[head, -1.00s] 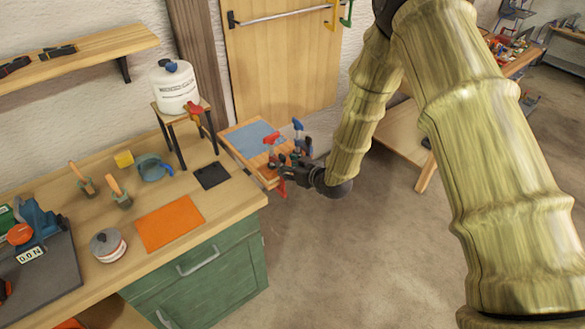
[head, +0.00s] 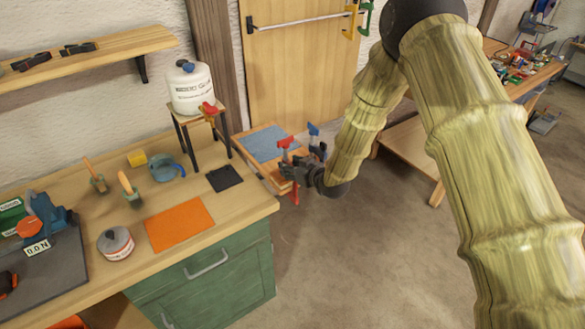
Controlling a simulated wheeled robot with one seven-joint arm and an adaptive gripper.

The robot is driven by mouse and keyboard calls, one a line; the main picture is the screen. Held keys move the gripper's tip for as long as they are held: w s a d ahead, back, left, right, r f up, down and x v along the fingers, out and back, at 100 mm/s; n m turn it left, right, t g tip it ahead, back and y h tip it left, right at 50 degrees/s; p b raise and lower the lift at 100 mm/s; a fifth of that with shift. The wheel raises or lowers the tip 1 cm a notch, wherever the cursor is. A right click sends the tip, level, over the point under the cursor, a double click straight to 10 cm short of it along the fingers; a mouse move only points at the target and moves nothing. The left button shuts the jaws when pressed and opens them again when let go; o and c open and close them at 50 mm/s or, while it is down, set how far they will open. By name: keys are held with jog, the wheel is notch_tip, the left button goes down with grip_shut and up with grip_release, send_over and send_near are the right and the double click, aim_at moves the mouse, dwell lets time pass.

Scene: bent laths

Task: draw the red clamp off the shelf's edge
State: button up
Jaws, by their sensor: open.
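The red clamp (head: 285,142) sits on the front right edge of a small wooden shelf (head: 246,163) with a blue-grey mat on it. Its red handle (head: 295,197) hangs below the edge. A blue clamp (head: 314,129) stands just to its right on the same edge. My gripper (head: 293,174) is open, dark, and reaches in from the right at the red clamp. Its fingers overlap the clamp's middle in the picture. I cannot tell whether they touch it, and the clamp's bar is partly hidden.
A stool (head: 221,130) with a white canister (head: 190,90) and another red clamp (head: 209,108) stands left of the shelf. The workbench (head: 228,212) holds brushes, a blue mug and mats. Open floor (head: 340,260) lies to the front right.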

grip_shut()
jog(key=s+d, duration=0.6)
jog(key=s, duration=0.2)
jog(key=shift+r, duration=0.15)
dwell(1.9)
dwell(0.4)
jog(key=shift+s+d+r+p, duration=0.4)
jog(key=shift+s+r, duration=0.15)
jog(key=shift+r, duration=0.1)
jog(key=shift+s+d+r+p, duration=0.35)
jog(key=shift+s+r, duration=0.15)
jog(key=shift+r, duration=0.15)
jog(key=shift+s+d+r+p, duration=0.4)
jog(key=shift+s+r, duration=0.15)
jog(key=shift+r, duration=0.1)
